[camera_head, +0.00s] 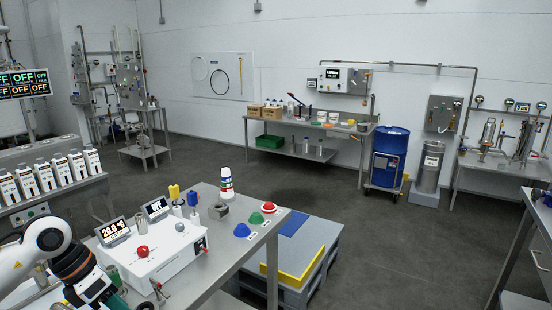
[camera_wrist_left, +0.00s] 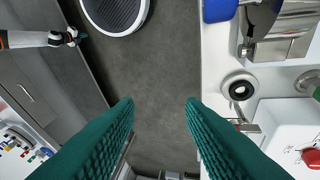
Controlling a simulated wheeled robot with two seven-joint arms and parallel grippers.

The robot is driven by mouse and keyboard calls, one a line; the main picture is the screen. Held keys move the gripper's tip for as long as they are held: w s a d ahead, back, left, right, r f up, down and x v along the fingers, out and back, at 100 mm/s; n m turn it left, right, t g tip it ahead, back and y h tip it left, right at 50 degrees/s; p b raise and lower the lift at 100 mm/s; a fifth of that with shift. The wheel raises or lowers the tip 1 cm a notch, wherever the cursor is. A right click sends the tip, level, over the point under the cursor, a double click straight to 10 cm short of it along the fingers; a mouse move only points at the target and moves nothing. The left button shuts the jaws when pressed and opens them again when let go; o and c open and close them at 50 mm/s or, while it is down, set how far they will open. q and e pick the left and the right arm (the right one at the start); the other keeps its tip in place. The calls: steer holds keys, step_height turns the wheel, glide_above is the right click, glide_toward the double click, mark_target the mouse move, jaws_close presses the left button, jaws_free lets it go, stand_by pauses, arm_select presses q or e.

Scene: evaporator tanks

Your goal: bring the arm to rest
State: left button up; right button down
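My left arm comes in at the bottom left of the head view, and its gripper with green parts (camera_head: 115,300) is partly cut off by the lower edge. In the left wrist view the left gripper (camera_wrist_left: 160,103) shows two green ridged fingers spread apart with only grey floor between them. It is open and empty, beside the edge of a white surface. A white and black arm, seemingly my right one, ends in a small dark gripper (camera_wrist_left: 78,37) at the upper left of that view. It is too small to tell whether it is open or shut.
A white control box with a red button (camera_head: 142,252) stands on the near bench, close to my left arm. Several white bottles (camera_head: 60,172) line a shelf at left. A blue drum (camera_head: 390,150) stands at the back right. The floor in the middle is clear.

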arm_select(q)
steer(key=s+d+r+n+t+h, duration=0.1)
steer(key=d+r+h, duration=0.1)
steer(key=d+h, duration=1.2)
steer(key=d+r+n+t, duration=0.65)
steer(key=n+t, duration=0.25)
steer(key=n, duration=0.2)
steer(key=s+a+f+n+t+y, duration=0.1)
steer(key=a+f+n+t+y, duration=0.1)
steer(key=a+f+n+y, duration=0.65)
steer(key=s+a+f+n+t+y, duration=0.1)
steer(key=a+f+n+t+y, duration=0.15)
steer(key=f+n+y, duration=1)
steer(key=s+f+n+g+h, duration=0.1)
steer(key=s+f+n+g, duration=0.4)
steer(key=s, duration=0.5)
steer(key=s+f+n+g+h, duration=0.2)
steer(key=s+f+n+g, duration=0.15)
steer(key=s+g, duration=0.5)
step_height(320, 180, down, 25)
steer(key=s, duration=0.3)
steer(key=s+a+f+g, duration=0.1)
steer(key=s+a+f, duration=0.2)
steer(key=s+f, duration=1.3)
steer(key=shift+s+f+y, duration=0.2)
steer(key=shift+f+y, duration=0.1)
steer(key=shift+f, duration=0.2)
